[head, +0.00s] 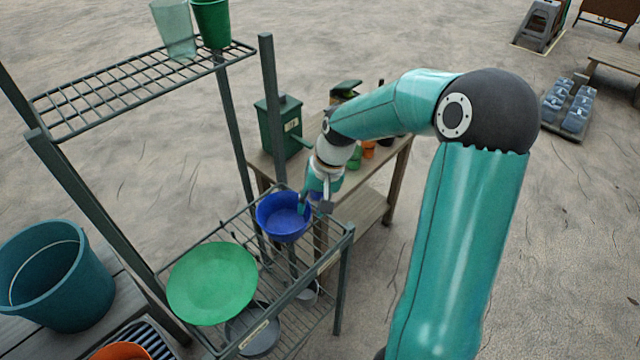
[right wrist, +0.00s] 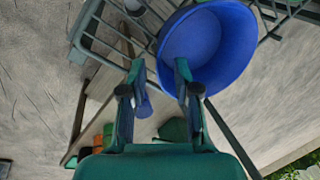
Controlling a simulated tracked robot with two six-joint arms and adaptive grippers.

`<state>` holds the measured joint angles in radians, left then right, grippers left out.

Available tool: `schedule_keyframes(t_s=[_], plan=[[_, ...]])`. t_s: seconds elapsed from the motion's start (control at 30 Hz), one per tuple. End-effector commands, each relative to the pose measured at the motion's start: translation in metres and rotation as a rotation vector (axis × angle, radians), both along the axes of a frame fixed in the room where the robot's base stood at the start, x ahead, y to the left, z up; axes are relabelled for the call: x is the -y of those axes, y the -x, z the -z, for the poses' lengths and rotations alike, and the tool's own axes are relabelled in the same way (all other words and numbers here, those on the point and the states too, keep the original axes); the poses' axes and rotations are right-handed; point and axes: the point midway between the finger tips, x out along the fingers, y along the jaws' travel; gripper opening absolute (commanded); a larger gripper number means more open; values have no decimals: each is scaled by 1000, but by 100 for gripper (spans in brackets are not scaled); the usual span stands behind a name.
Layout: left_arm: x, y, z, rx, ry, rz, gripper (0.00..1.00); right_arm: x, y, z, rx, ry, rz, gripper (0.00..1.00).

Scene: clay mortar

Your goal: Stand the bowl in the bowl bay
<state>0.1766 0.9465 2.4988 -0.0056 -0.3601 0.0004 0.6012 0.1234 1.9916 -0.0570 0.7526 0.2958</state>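The blue bowl (head: 283,218) is at the right back end of the wire rack's middle shelf (head: 318,262), its opening facing up. My right gripper (head: 315,206) is at the bowl's right rim, one finger over the inside and the other outside. In the right wrist view the bowl (right wrist: 210,45) is at upper right. There the fingers of the gripper (right wrist: 160,72) stand apart, with the rim's edge reaching between the tips. I cannot tell whether they touch it. The shelf's label is too small to read. My left gripper is out of view.
A green plate (head: 212,283) is left of the bowl. Grey dishes (head: 254,330) sit on a lower level. Rack posts (head: 270,110) and an upper shelf (head: 130,90) with cups rise at left. A wooden table (head: 375,170) with a green canister (head: 279,127) stands behind.

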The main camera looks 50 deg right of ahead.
Motion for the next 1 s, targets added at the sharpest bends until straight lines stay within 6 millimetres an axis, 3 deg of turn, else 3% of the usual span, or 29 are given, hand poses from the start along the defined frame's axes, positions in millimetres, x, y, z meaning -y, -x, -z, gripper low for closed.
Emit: schedule_keyframes(t_s=[0.2, 0.4, 1.0], plan=[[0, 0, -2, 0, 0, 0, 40, 8, 8, -45, 5, 3, 2, 31], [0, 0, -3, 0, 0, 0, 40, 12, 14, -71, 3, 1, 1, 31], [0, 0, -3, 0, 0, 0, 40, 13, 17, -77, 0, 0, 1, 31]])
